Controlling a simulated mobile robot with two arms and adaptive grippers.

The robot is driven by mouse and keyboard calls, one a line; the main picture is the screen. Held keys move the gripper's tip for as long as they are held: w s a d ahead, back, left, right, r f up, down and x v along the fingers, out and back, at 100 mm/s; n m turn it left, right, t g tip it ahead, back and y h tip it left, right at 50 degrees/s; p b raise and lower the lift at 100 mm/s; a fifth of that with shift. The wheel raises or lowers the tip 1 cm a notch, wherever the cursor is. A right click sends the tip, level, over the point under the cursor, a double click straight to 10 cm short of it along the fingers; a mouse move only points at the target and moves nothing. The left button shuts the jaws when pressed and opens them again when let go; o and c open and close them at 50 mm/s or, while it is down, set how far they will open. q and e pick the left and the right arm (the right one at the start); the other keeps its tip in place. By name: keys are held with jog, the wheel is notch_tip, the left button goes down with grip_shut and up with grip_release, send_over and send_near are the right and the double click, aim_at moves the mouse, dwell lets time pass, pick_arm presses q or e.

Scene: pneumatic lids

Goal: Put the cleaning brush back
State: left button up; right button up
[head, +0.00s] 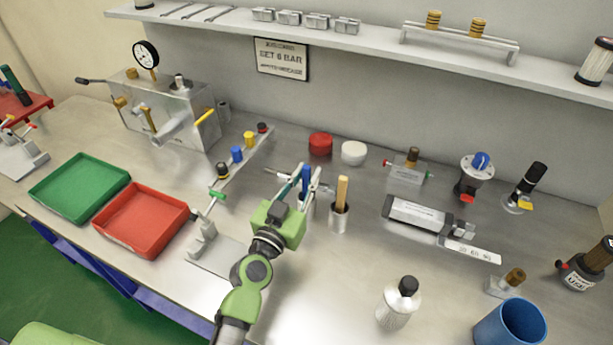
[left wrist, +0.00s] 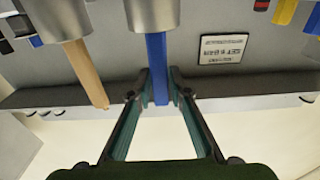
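A blue handle (head: 306,176), probably the cleaning brush's, stands upright among my left gripper's fingers. Its lower end runs into a metal cup, seen in the left wrist view, where the blue handle (left wrist: 157,62) hangs upside down in the picture. Any bristles are hidden. My left gripper (head: 304,174) is around the handle's upper part; in the left wrist view its fingertips (left wrist: 159,72) sit against both sides of it. A second metal cup (head: 339,221) with a wooden handle (head: 342,191) stands just to the right. My right gripper is not in view.
A red tray (head: 145,252) and a green tray (head: 55,212) lie left. A rail with coloured knobs (head: 237,154) stands beside my arm. Red (head: 320,143) and white (head: 353,152) lids lie behind. A bottle (head: 397,305) and a blue cup (head: 512,325) stand front right.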

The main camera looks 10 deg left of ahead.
pick_arm(q)
jog(key=shift+o, duration=0.2)
jog(key=shift+r, duration=0.2)
jog(key=b+v, duration=0.3)
jog(key=v, duration=0.9)
